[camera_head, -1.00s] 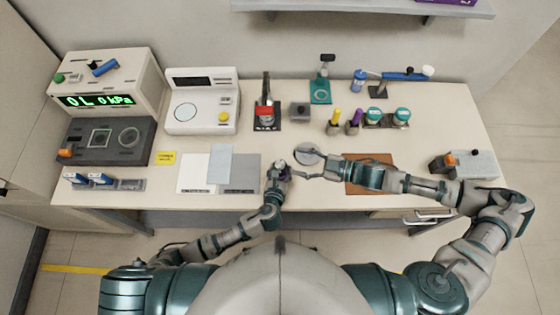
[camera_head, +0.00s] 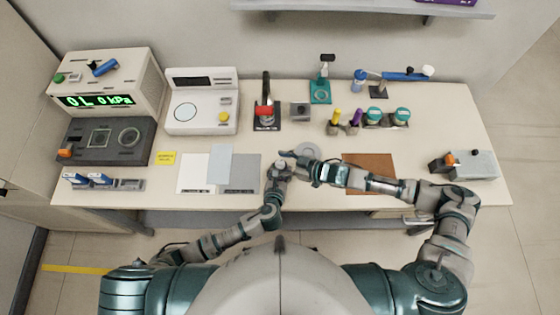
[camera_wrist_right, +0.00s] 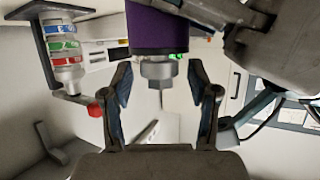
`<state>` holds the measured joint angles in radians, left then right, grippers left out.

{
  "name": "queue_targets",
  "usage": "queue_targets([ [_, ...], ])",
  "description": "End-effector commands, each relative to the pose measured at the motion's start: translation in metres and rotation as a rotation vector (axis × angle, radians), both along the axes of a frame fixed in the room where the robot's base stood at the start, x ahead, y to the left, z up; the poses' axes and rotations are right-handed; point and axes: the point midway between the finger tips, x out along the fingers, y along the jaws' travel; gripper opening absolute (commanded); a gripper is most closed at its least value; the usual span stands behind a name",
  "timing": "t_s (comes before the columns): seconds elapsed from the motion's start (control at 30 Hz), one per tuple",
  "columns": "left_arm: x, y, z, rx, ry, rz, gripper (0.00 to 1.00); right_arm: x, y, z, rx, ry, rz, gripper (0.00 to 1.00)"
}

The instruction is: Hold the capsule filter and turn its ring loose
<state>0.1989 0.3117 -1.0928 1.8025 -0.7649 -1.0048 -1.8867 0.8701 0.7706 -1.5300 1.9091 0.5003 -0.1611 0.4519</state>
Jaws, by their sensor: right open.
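My left gripper (camera_head: 278,170) is near the front middle of the bench. It appears shut on the capsule filter, which is small and partly hidden in the head view. In the right wrist view the filter is a purple cylinder (camera_wrist_right: 150,32) with a grey ring (camera_wrist_right: 157,69) and a thin stem at its lower end. Part of the left gripper shows dark beside it. My right gripper (camera_wrist_right: 158,78) is open, with one finger on each side of the grey ring and visible gaps. In the head view it reaches the filter from the right.
A round grey disc (camera_head: 308,150) lies under my right gripper. A brown mat (camera_head: 369,175) is to its right, and white and grey sheets (camera_head: 240,177) to the left. A red-topped device (camera_head: 265,112) and several coloured bottles stand behind.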

Motion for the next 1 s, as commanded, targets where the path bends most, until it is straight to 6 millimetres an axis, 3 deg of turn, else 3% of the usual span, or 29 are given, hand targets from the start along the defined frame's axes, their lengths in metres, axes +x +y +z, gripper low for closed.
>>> queue_targets([
  [0.27, -0.0001, 0.0010, -0.0015, 0.003, 0.003, 0.002, 0.00, 0.0010, 0.0019, -0.0008, 0.000, 0.000, 0.000, 0.60],
  [0.5, -0.0001, 0.0010, -0.0015, 0.002, 0.003, 0.001, 0.00, 0.0010, 0.0017, -0.0006, 0.001, -0.001, 0.000, 0.03],
  [0.53, -0.0001, 0.0010, -0.0015, 0.002, 0.003, 0.001, 0.00, 0.0011, 0.0017, -0.0006, 0.001, -0.001, 0.000, 0.00],
  [1.0, -0.0004, 0.0006, -0.0014, 0.001, 0.003, 0.000, 0.00, 0.0010, 0.0032, 0.0001, 0.001, -0.002, 0.103, 0.00],
])
